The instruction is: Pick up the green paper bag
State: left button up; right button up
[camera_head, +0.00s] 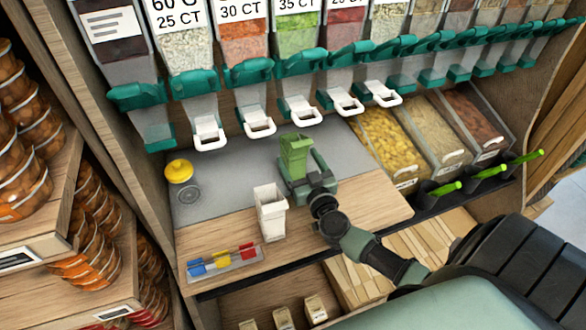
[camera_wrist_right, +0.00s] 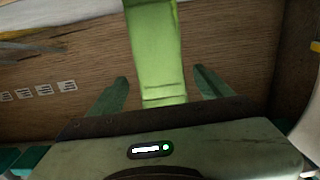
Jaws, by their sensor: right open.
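The green paper bag (camera_head: 295,152) stands upright on the grey part of the counter, below the dispensers. My right gripper (camera_head: 299,172) is at the bag, with the bag's lower part between its fingers. In the right wrist view the green bag (camera_wrist_right: 154,50) rises between the two fingers of my right gripper (camera_wrist_right: 160,82). A gap shows on each side, so the fingers are open around it and not closed on it. The bag's lowest part is hidden by the gripper in the head view. My left gripper is not in view.
A white paper bag (camera_head: 270,212) stands left of my right wrist. A yellow-topped object (camera_head: 179,171) and a tray with coloured clips (camera_head: 222,262) are further left. Dispensers with white handles (camera_head: 303,112) hang above the counter. Open food bins (camera_head: 385,140) stand at the right.

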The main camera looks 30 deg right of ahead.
jog(key=b+x, duration=0.1)
jog(key=x, duration=0.6)
jog(key=shift+w+a+f+b, duration=0.1)
jog(key=shift+w+f+b, duration=0.2)
jog(key=shift+b, duration=0.1)
jog(key=shift+r, duration=0.1)
grip_shut()
jog(key=shift+r, duration=0.15)
